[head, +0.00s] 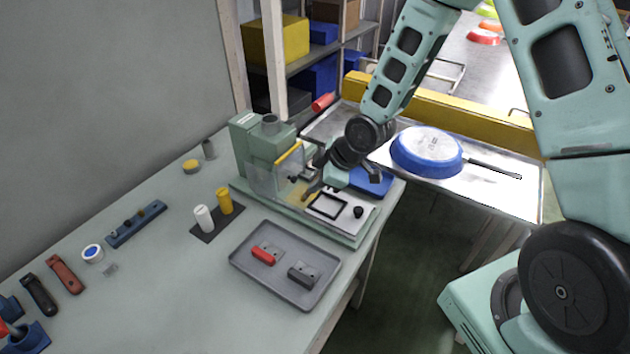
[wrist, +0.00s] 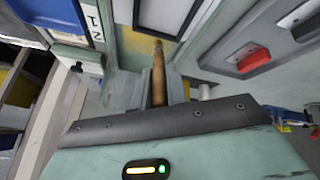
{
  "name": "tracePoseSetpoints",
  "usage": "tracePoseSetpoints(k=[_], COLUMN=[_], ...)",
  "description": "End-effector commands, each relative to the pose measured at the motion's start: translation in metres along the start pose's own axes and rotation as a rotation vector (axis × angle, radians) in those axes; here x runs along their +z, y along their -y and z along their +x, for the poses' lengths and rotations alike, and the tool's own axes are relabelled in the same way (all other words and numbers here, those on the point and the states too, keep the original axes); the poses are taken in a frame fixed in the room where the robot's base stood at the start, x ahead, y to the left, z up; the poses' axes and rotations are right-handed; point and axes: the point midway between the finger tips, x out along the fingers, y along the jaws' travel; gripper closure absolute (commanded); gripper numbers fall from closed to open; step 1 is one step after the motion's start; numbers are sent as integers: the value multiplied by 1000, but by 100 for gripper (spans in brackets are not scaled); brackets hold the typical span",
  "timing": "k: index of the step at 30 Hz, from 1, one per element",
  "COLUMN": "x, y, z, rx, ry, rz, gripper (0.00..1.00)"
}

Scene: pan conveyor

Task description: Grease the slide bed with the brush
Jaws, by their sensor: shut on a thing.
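My gripper (wrist: 158,88) is shut on the brush (wrist: 158,68), a brown, wooden-looking stick whose far end points away from me in the wrist view. That end lies over or at a pale strip with a yellowish patch, the slide bed (wrist: 176,22) as far as I can tell; I cannot tell whether it touches. In the head view my gripper (head: 318,186) is at the front of the green machine (head: 249,140), by its clear guard. The machine's light plate with a black square frame (head: 327,206) and a black knob (head: 358,212) is just right of it. My wrist partly hides the bed.
A grey tray (head: 250,278) with a red-handled and a dark block is in front of the machine. White (head: 204,219) and yellow (head: 224,201) cylinders stand left of it. A blue pan (head: 427,150) lies on the metal table behind. Bench tools lie at left.

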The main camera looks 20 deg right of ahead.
Motion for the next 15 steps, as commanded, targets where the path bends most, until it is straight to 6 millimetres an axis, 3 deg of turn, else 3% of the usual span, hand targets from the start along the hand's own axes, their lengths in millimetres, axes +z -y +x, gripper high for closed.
tracePoseSetpoints(k=[15], x=[9], y=[-16], z=[0], rx=[0], ry=[0], rz=[1], gripper=[100])
